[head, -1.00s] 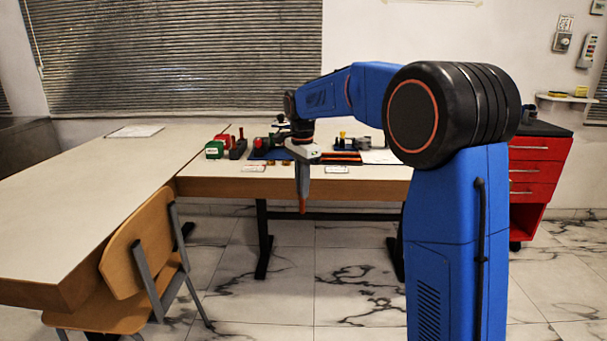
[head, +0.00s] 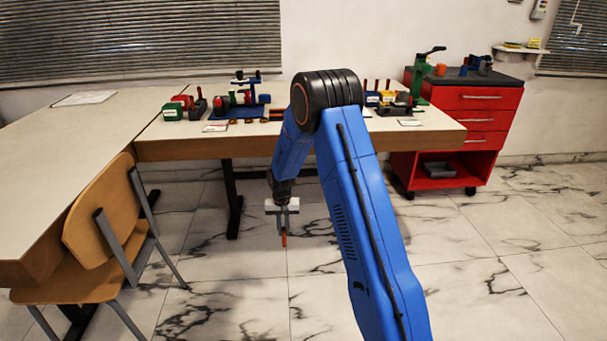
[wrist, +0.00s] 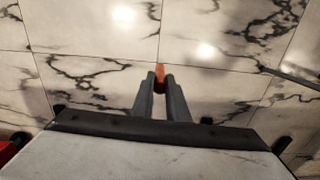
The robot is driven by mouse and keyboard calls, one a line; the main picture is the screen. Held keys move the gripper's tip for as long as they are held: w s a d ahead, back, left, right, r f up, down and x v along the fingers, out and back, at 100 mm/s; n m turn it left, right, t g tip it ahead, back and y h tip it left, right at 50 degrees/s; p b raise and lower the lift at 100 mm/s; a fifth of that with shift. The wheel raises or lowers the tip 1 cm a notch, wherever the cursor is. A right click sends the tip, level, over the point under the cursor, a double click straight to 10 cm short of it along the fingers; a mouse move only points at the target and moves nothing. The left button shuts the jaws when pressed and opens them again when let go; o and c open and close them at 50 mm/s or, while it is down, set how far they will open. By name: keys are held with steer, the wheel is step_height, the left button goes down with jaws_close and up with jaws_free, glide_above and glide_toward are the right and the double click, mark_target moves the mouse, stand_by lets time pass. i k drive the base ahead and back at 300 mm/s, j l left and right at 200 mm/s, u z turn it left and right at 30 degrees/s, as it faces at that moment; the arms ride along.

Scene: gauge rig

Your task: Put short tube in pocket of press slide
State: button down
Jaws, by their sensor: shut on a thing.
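My gripper (head: 283,232) hangs point-down over the floor in front of the bench's front edge. It is shut on a short orange-brown tube (head: 284,241), whose end sticks out beyond the fingertips. In the wrist view the tube (wrist: 160,74) sits between the two grey fingers of my gripper (wrist: 160,82), with only floor behind it.
The bench (head: 200,148) carries several small fixtures and blocks. The red cabinet (head: 478,125) stands at its right. A wooden chair (head: 98,220) is at the left by another table (head: 50,180). Marble floor is clear at the front right.

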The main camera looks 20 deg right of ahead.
mark_target(403, 100)
steer(key=k+l, duration=0.1)
steer(key=l, duration=0.5)
steer(key=k+l, duration=0.1)
steer(key=l, duration=0.45)
steer(key=k+l, duration=0.1)
steer(key=l, duration=0.5)
steer(key=k+l, duration=0.1)
steer(key=l, duration=0.5)
steer(key=k+l, duration=0.1)
steer(key=l, duration=0.45)
steer(key=k+l, duration=0.1)
steer(key=l, duration=0.5)
